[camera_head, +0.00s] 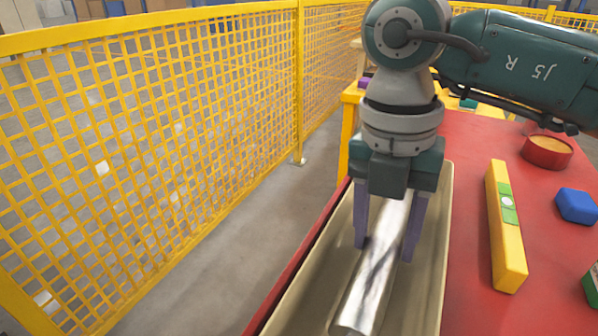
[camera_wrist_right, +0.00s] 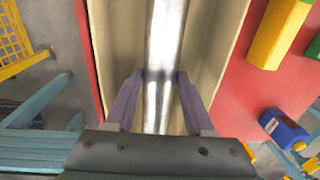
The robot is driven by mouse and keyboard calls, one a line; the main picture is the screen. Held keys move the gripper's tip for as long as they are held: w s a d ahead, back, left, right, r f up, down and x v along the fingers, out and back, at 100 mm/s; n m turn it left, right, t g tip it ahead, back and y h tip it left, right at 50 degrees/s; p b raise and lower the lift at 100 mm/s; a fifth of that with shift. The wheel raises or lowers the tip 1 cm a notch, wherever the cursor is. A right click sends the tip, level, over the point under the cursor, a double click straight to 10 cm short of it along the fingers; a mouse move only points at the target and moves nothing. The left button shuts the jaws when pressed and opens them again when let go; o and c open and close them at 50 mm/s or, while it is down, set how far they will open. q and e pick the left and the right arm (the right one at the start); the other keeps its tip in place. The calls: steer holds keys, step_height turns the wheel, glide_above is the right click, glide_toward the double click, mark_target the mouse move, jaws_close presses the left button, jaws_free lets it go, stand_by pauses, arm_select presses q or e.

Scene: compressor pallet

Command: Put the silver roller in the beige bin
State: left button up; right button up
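The silver roller (camera_head: 372,285) is a long, shiny cylinder lying lengthwise within the walls of the beige bin (camera_head: 432,290). My right gripper (camera_head: 385,252) points down into the bin, its two purple fingers on either side of the roller. In the right wrist view the fingertips (camera_wrist_right: 161,73) close against the roller (camera_wrist_right: 161,35), with no clear gap. The bin's walls (camera_wrist_right: 215,40) run along both sides of it there. Whether the roller rests on the bin floor is hard to tell. My left gripper is not in view.
The bin stands on the left of a red table (camera_head: 464,240). To its right are a yellow level (camera_head: 506,250), a blue block (camera_head: 576,206) and a red round tin (camera_head: 546,152). A yellow mesh fence (camera_head: 150,150) stands left, across a strip of grey floor.

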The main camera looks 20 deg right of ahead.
mark_target(376, 234)
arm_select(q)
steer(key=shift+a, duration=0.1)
arm_select(e)
steer(key=o, duration=0.4)
arm_select(q)
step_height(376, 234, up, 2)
steer(key=shift+p, duration=1)
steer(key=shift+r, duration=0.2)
arm_select(e)
steer(key=r, duration=1.2)
steer(key=shift+w+a+r, duration=0.2)
steer(key=shift+w+a, duration=0.1)
steer(key=shift+w, duration=0.1)
